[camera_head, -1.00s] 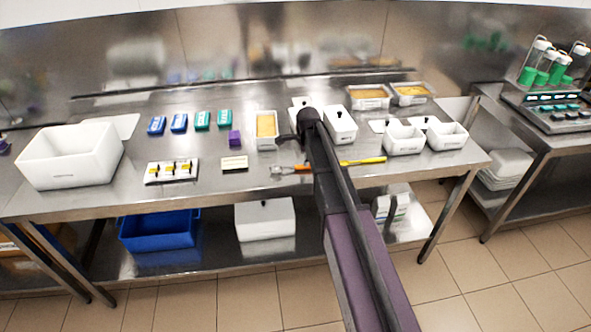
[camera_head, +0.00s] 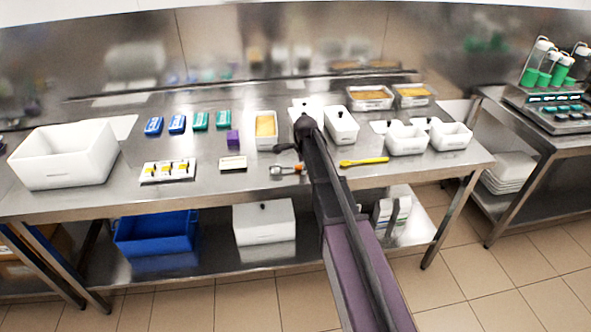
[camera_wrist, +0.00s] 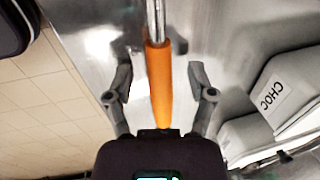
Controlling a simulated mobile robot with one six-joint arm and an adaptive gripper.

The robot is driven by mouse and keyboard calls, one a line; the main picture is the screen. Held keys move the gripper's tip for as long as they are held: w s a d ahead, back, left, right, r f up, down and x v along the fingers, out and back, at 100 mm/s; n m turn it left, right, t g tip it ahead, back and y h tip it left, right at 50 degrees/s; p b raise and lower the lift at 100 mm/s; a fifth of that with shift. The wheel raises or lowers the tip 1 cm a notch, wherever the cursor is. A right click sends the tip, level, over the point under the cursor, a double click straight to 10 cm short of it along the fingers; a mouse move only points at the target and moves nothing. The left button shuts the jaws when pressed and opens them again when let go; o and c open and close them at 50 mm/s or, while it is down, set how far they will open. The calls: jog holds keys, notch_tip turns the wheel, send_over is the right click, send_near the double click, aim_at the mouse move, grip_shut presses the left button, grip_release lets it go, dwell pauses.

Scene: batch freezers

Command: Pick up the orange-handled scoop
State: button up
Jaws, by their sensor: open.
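The orange-handled scoop lies on the steel table near its front edge. In the head view its metal bowl (camera_head: 277,171) and part of its orange handle (camera_head: 297,168) show left of my arm, which hides the rest. In the wrist view the orange handle (camera_wrist: 158,84) runs up the picture from my palm to the metal shaft. My gripper (camera_wrist: 160,72) is open, with one finger on each side of the handle and a gap on both sides. How far the fingers are above the table I cannot tell. In the head view my gripper is mostly hidden by my arm.
A yellow-handled tool (camera_head: 364,161) lies right of my arm. White lidded tubs (camera_head: 342,126) stand behind; one labelled CHOC (camera_wrist: 275,97) is close to my right finger in the wrist view. A pale block (camera_head: 232,163) lies left of the scoop.

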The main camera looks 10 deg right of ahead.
dwell(0.3)
grip_shut()
jog(key=shift+r, duration=0.1)
notch_tip(320, 180, up, 3)
jog(key=p, duration=0.3)
jog(key=shift+r, duration=0.15)
jog(key=shift+s+r+p, duration=0.25)
jog(key=shift+s+p, duration=0.05)
jog(key=shift+p, duration=0.2)
jog(key=s+d, duration=0.1)
jog(key=s, duration=0.6)
jog(key=s+d+r+p, duration=0.1)
jog(key=s+d, duration=0.1)
jog(key=s, duration=0.6)
jog(key=shift+d, duration=0.25)
jog(key=shift+s, duration=0.2)
